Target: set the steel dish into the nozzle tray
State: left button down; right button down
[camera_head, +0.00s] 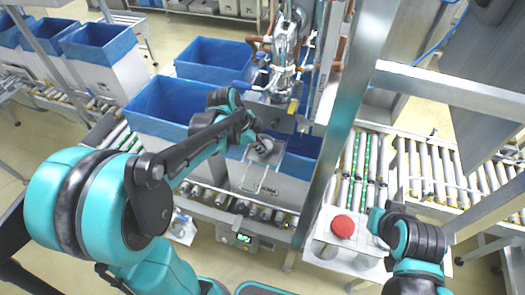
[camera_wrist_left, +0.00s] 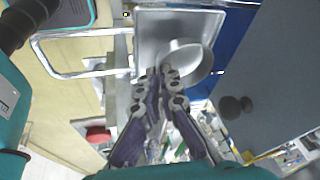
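The steel dish (camera_wrist_left: 190,64) is a small round metal cup at the tips of my left gripper (camera_wrist_left: 160,76). The fingers are closed together on its near rim in the left wrist view. The dish also shows in the head view (camera_head: 265,146) at the end of my left arm. The nozzle tray (camera_wrist_left: 160,22) is a square steel pan with a bent wire frame at its left. The dish overlaps the tray's lower right part in the wrist view; I cannot tell whether it touches the tray.
A filling machine (camera_head: 285,65) stands just behind the tray. White boxes with blue liners (camera_head: 170,103) stand behind and left on roller conveyors (camera_head: 225,205). A steel post (camera_head: 335,130) rises right of the dish. A red button (camera_head: 342,227) sits at front right.

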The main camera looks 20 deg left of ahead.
pick_arm(q)
jog(key=shift+f, duration=0.75)
jog(key=shift+w+d+f, duration=0.15)
jog(key=shift+d+f, duration=0.05)
jog(key=shift+f, duration=0.25)
jog(key=shift+f, duration=0.1)
jog(key=c, duration=2.1)
grip_release()
jog(key=shift+o, duration=0.5)
